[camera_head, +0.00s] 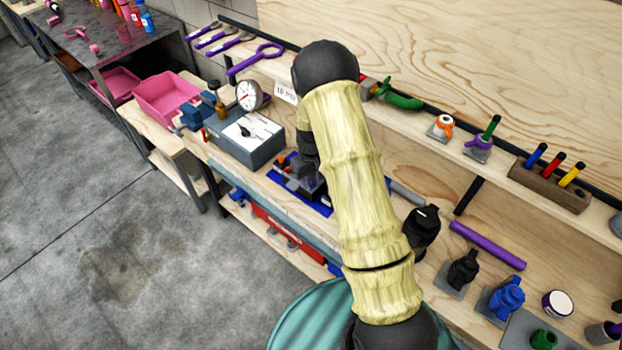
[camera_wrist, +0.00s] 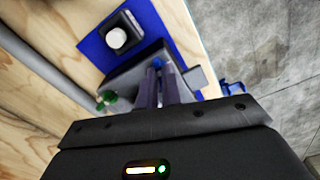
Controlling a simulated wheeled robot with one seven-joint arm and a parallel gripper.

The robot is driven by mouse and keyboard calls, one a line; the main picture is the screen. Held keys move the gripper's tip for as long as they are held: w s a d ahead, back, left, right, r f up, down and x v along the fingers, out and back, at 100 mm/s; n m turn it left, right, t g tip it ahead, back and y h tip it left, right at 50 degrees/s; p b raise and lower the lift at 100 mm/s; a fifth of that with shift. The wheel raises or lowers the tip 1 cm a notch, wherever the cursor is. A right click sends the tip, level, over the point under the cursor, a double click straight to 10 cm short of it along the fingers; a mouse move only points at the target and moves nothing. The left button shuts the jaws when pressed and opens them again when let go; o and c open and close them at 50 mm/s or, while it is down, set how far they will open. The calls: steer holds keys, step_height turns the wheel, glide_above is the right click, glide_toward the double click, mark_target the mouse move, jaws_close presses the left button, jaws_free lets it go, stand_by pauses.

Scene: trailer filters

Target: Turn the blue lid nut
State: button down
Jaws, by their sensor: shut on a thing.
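My gripper (camera_wrist: 161,72) points at a grey block-like fixture (camera_wrist: 130,75) in the wrist view. Its two dark fingers are close together, with a small blue piece (camera_wrist: 157,62), seemingly the blue lid nut, between their tips. Only a little of the blue piece shows. The fixture stands on a blue mat (camera_wrist: 92,46) on the wooden bench. In the head view my yellow-sleeved arm covers much of the fixture (camera_head: 300,182), and my gripper's fingers cannot be made out there. The blue mat (camera_head: 318,208) shows beneath it.
A dark square piece with a white round top (camera_wrist: 117,38) sits on the mat. A grey box with a gauge (camera_head: 248,95) stands left of the fixture in the head view. A purple bar (camera_head: 488,245) and a blue fitting (camera_head: 507,297) lie to the right. A tool shelf runs behind.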

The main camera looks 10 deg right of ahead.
steer(key=m+b, duration=0.1)
steer(key=m, duration=1.3)
steer(key=shift+p, duration=0.3)
steer(key=c, duration=1.6)
jaws_free()
step_height(320, 180, up, 18)
steer(key=shift+f+b, duration=0.25)
steer(key=shift+b, duration=0.9)
